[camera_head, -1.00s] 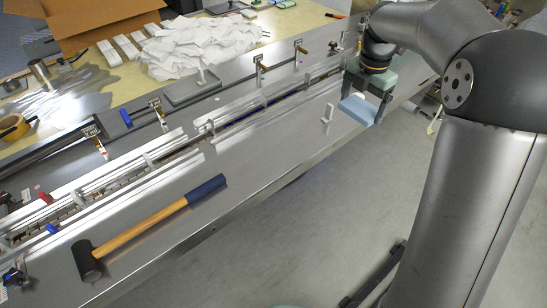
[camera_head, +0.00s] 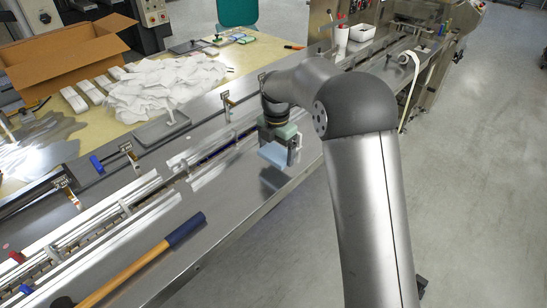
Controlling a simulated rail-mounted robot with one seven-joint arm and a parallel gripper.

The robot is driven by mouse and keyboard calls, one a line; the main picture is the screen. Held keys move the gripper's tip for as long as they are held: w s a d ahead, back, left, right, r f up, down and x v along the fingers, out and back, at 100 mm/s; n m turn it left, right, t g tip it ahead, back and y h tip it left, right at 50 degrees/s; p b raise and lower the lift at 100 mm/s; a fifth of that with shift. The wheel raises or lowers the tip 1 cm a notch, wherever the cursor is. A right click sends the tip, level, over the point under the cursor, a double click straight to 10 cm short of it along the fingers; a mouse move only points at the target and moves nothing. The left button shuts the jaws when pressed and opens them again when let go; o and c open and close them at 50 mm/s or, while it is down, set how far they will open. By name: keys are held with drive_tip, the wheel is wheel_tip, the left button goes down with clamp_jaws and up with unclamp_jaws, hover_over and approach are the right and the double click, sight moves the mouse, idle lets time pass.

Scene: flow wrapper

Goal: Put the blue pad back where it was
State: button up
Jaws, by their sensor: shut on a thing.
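The light-blue pad (camera_head: 272,155) is a flat block in the middle of the view. My gripper (camera_head: 284,146) is shut on it and holds it level above the grey metal machine bed, near the bed's front edge. The grey-green gripper body hides part of the pad's far side. I cannot tell the exact gap between pad and bed.
A mallet (camera_head: 140,272) with a wooden handle and blue grip lies on the bed at lower left. Guide rails (camera_head: 150,190) run along the bed. Behind are a pile of white wrappers (camera_head: 170,88), a cardboard box (camera_head: 65,55) and small green and blue pads (camera_head: 242,39) on the yellow table.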

sight(273, 152)
drive_tip(key=shift+a+f, duration=0.2)
drive_tip(key=shift+f, duration=0.05)
drive_tip(key=shift+w+a+f, duration=0.1)
drive_tip(key=shift+a+f, duration=0.1)
drive_tip(key=shift+f, duration=1.55)
drive_tip(key=shift+f, duration=0.1)
drive_tip(key=o, duration=0.8)
drive_tip(key=shift+c, duration=0.2)
